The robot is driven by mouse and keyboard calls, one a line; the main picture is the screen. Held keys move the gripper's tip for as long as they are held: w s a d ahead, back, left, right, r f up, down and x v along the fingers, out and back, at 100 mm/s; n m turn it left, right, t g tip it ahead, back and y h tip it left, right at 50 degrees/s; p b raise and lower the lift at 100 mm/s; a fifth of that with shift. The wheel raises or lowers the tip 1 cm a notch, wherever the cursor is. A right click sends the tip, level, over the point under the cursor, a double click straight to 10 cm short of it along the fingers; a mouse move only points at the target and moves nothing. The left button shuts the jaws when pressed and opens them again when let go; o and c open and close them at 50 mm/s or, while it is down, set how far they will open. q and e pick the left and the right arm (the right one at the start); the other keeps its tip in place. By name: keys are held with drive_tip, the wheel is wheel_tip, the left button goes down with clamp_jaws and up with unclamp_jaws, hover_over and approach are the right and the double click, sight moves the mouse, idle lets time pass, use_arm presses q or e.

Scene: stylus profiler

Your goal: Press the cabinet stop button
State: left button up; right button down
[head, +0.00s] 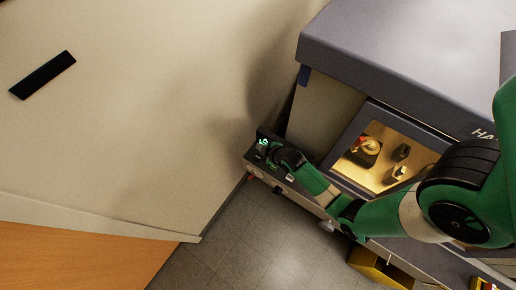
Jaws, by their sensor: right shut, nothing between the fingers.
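The grey cabinet (400,45) fills the upper right of the head view, with a lit window in its front. My right arm reaches in from the right across its front. My right gripper (270,153) is small and dark at the far left end of the ledge below the cabinet. It is shut and empty, above or against the ledge's top; I cannot tell whether it touches. A tiny red spot (250,174) shows on the ledge's front edge, too small to identify as the stop button. The gripper may hide other controls. My left gripper is not in view.
The narrow ledge (309,199) runs along the cabinet front. A small dark unit with bright green marks (263,143) stands at its left end. A yellow box (379,270) sits at the bottom right. The wall is at left; grey floor (245,245) is clear.

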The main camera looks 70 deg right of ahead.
sight(260, 159)
wheel_tip(260, 159, down, 7)
drive_tip(key=b, duration=0.6)
drive_tip(key=shift+f, duration=0.4)
drive_tip(key=shift+f+b, duration=0.1)
drive_tip(key=shift+b, duration=0.25)
idle(1.0)
drive_tip(key=shift+f, duration=0.3)
drive_tip(key=shift+f+b, duration=0.4)
drive_tip(key=shift+b, duration=0.1)
idle(0.4)
drive_tip(key=shift+r, duration=0.15)
drive_tip(key=shift+r+p, duration=0.65)
drive_tip(key=shift+p, duration=0.2)
